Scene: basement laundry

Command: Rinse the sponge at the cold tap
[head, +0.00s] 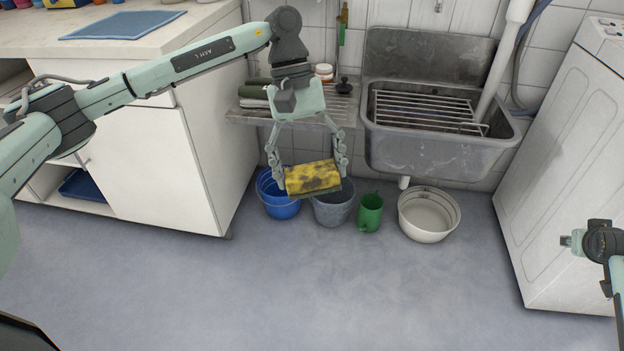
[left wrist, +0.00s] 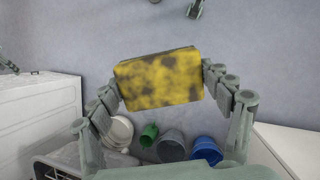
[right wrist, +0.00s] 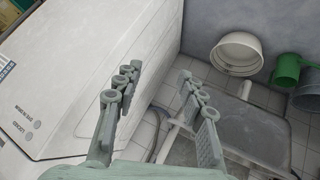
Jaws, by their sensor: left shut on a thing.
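A yellow sponge with dark stains (head: 313,178) is held between the fingers of my left gripper (head: 308,172), in the air in front of the buckets. The left wrist view shows the sponge (left wrist: 159,80) gripped at both ends. My right gripper (right wrist: 158,95) is open and empty, near the white washing machine; in the head view it is at the right edge (head: 572,241). The grey sink (head: 440,152) with a wire rack over it is on the back wall, to the right of the sponge. I cannot make out a cold tap clearly.
A blue bucket (head: 279,208), a grey bucket (head: 333,212), a green watering can (head: 370,213) and a white basin (head: 429,220) stand on the floor below. A white washing machine (head: 565,170) is at right, a white cabinet (head: 160,165) at left. The front floor is clear.

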